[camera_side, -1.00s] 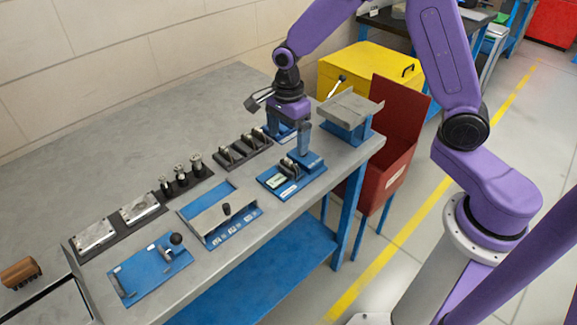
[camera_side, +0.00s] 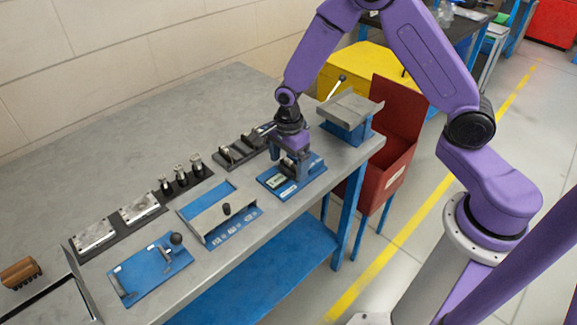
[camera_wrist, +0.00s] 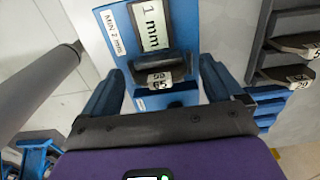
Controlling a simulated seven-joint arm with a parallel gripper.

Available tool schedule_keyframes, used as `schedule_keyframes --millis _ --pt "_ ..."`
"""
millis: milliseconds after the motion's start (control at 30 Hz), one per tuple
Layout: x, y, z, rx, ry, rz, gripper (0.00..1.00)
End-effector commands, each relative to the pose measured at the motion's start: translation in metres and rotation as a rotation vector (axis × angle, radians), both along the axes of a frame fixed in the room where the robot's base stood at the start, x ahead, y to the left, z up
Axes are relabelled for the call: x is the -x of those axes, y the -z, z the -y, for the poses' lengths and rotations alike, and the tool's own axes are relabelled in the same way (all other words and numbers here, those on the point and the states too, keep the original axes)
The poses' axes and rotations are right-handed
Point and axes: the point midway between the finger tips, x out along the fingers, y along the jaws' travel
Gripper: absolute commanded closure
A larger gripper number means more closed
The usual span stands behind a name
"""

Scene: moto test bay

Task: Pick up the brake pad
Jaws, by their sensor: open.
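The brake pad (camera_wrist: 152,75) is a dark plate with a small numbered tag. In the wrist view it sits in the blue gauge fixture (camera_wrist: 123,35), just below a display reading "1 mm" and beside a "MIN 2 mm" label. My gripper (camera_wrist: 158,80) is open, with one blue finger on each side of the pad and a gap to it on both sides. In the side view my gripper (camera_side: 292,170) is low over the gauge fixture (camera_side: 311,183) near the bench's front edge. My gripper hides most of the pad there.
A dark rack (camera_side: 232,155) with more pads stands behind the fixture; its pads (camera_wrist: 293,44) show at the wrist view's right. A grey tilted tray on a blue stand (camera_side: 348,113) is to the right. A red bin (camera_side: 392,165) stands beyond the bench edge.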

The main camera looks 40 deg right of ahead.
Motion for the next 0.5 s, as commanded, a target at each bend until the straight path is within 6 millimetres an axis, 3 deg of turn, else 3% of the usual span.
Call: schedule_keyframes --millis 100,200,300,367,500 --pt "-0.0001 -0.0003 0.0000 0.000 0.000 0.000 0.10" --pt "0.0000 -0.0004 0.0000 0.000 0.000 0.000 0.42" --pt "0.0000 -0.0004 0.0000 0.000 0.000 0.000 0.69" --pt "-0.0001 -0.0006 0.0000 0.000 0.000 0.000 0.74" --pt "0.0000 -0.0006 0.0000 0.000 0.000 0.000 0.74"
